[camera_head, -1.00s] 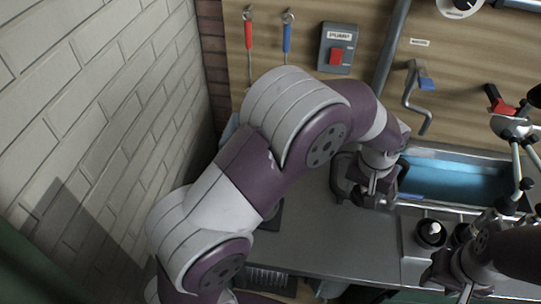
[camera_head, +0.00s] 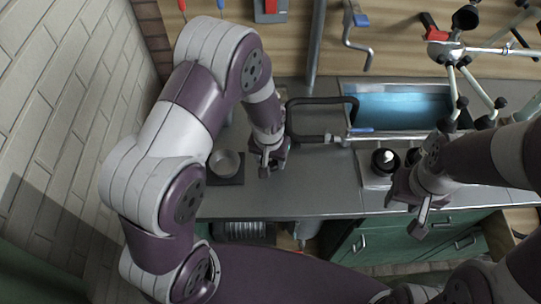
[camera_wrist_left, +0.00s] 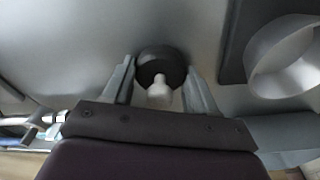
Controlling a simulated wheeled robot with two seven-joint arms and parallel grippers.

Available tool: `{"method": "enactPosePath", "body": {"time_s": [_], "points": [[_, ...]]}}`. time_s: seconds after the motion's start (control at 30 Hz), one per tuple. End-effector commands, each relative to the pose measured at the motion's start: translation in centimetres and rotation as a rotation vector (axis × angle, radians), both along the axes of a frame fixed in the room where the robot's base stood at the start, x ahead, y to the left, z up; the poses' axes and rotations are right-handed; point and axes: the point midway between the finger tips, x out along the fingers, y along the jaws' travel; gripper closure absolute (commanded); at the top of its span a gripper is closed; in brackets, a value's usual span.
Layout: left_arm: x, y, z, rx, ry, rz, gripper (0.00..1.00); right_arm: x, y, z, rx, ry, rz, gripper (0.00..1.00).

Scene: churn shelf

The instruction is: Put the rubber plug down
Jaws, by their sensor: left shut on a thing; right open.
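The rubber plug (camera_wrist_left: 160,60) is a dark round piece with a pale knob, seen between the fingers in the left wrist view. My left gripper (camera_wrist_left: 160,88) is shut on it, with a finger on each side. In the head view my left gripper (camera_head: 266,168) is over the grey worktop (camera_head: 315,185), just right of a metal cup; the plug is not clearly visible there. Whether the plug touches the worktop I cannot tell. My right gripper (camera_head: 416,206) is open and empty in front of the worktop, at the right.
The metal cup (camera_head: 225,162) stands on a dark square mat (camera_head: 222,181); its pale rim (camera_wrist_left: 256,60) shows close by in the left wrist view. A black bent pipe (camera_head: 320,101) and blue basin (camera_head: 400,108) lie behind. A black holder with a white tip (camera_head: 386,160) stands right.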

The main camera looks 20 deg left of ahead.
Motion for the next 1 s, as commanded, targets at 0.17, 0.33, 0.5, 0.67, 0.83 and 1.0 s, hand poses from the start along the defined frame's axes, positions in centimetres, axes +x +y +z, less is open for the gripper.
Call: {"method": "enactPosePath", "body": {"time_s": [0.17, 0.33, 0.5, 0.67, 0.83, 1.0], "points": [[0.0, 0.0, -0.2, 0.000, 0.000, 0.000, 0.73, 0.0, 0.0, -0.2, 0.000, 0.000, 0.000, 0.57], [0.0, 0.0, -0.3, 0.000, 0.000, 0.000, 0.17, 0.0, 0.0, -0.2, 0.000, 0.000, 0.000, 0.57], [0.0, 0.0, -0.2, 0.000, 0.001, 0.000, 0.17, 0.0, 0.0, -0.2, 0.000, 0.000, 0.000, 0.57], [0.0, 0.0, 0.5, 0.000, -0.001, 0.000, 0.17, 0.0, 0.0, 0.0, 0.000, 0.000, 0.000, 0.57], [-0.3, 0.0, 4.5, -0.001, -0.006, 0.000, 0.17, 0.0, 0.0, -0.1, 0.000, 0.000, 0.000, 0.57], [-0.9, 0.0, 8.9, -0.001, -0.005, 0.001, 0.17, 0.0, 0.0, -0.1, 0.000, 0.000, 0.000, 0.57]]}}
